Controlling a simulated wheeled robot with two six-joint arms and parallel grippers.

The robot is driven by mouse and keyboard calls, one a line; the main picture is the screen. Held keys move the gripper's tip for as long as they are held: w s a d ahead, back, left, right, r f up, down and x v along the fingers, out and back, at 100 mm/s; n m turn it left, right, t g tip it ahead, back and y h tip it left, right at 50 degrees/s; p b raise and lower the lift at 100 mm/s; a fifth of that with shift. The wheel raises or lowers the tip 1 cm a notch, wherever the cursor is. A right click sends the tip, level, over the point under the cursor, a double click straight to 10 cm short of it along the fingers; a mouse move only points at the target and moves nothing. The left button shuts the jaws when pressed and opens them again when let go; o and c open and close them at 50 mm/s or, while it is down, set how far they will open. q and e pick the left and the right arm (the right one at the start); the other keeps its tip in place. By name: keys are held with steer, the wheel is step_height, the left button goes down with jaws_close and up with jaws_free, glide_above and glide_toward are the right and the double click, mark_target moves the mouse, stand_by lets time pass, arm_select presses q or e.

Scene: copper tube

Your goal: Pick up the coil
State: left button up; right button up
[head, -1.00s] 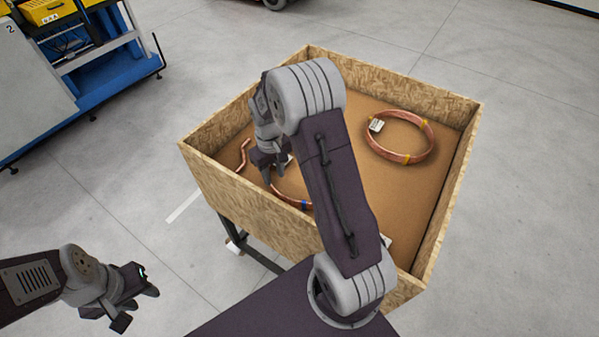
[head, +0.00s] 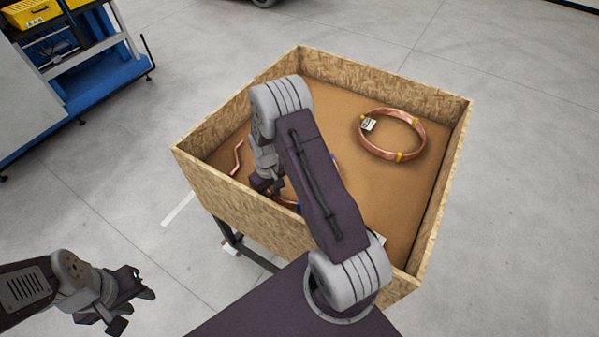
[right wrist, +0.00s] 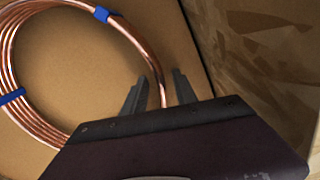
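A copper coil with blue ties (right wrist: 30,122) lies in the wooden box; in the head view it is mostly hidden behind my right arm, with a small part (head: 287,201) showing. In the right wrist view my right gripper (right wrist: 161,84) is open, with its fingers on either side of the coil's tube and visible gaps. In the head view my right gripper (head: 264,184) is low inside the box by the near left wall. A second copper coil with yellow ties and a white tag (head: 417,150) lies on the box floor at the right. My left gripper (head: 134,309) is open and empty outside the box.
The wooden box (head: 240,213) has raised walls all around and stands on a dark frame. A bent copper tube (head: 238,158) lies near its left wall. A blue and white rack with yellow bins (head: 38,12) stands at the far left.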

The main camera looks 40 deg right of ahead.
steer(key=shift+s, duration=0.1)
steer(key=shift+c, duration=0.3)
jaws_close()
steer(key=shift+r, duration=0.1)
stand_by(0.9)
